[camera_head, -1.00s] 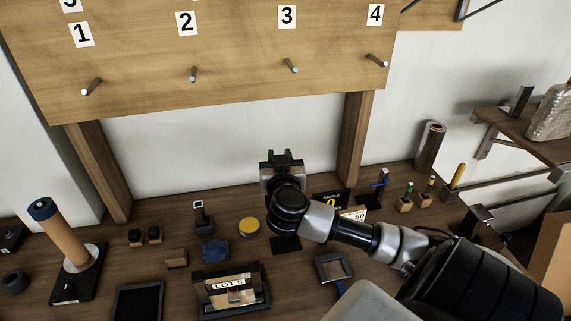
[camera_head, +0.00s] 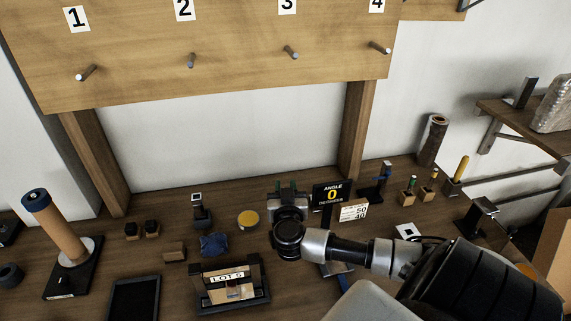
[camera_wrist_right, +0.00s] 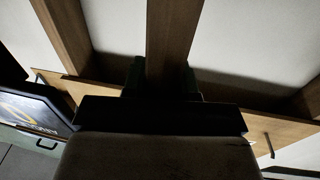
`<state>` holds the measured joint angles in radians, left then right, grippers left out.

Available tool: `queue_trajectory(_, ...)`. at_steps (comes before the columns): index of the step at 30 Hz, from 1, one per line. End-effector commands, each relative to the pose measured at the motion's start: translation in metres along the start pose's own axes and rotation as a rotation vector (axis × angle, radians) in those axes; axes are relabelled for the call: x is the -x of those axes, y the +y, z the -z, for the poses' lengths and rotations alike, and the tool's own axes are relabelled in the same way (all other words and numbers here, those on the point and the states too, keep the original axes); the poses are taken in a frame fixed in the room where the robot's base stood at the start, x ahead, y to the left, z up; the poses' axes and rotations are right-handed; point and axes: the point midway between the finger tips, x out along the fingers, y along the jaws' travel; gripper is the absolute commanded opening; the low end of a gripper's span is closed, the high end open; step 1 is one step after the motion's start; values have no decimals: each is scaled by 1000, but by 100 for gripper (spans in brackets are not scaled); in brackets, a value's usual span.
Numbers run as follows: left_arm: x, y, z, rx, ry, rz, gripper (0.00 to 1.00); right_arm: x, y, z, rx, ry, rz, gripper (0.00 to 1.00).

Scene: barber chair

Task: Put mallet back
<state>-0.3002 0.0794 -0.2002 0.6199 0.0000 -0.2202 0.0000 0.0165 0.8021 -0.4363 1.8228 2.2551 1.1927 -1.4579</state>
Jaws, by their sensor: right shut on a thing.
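My right gripper (camera_head: 288,188) is low over the wooden bench, at the left of the angle display. In the right wrist view, its green-padded fingers (camera_wrist_right: 163,82) are closed around a straight brown wooden bar, which looks like the mallet's handle (camera_wrist_right: 174,35). The bar runs up and out of the top of that view. I cannot make out the mallet's head in either view. In the head view the gripper and wrist hide what is held. My left gripper is not in view.
A board with numbered pegs (camera_head: 230,75) stands behind on wooden legs (camera_head: 355,130). The angle display (camera_head: 332,195) is close at the gripper's right. A yellow-topped disc (camera_head: 248,219), blue lump (camera_head: 214,245) and LOT 5 stand (camera_head: 232,300) are nearby. Small tools stand at the right.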

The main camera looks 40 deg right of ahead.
Motion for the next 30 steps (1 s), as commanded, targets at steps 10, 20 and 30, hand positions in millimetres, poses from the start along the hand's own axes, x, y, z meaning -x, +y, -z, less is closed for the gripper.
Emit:
queue_trajectory(10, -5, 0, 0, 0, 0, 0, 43, -1, 0, -37, 0, 3, 0, 4)
queue_trajectory(20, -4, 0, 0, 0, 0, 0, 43, 0, 0, -39, -1, 2, -1, 4)
queue_trajectory(30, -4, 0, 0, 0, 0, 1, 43, 0, 0, -40, 0, 0, 0, 54)
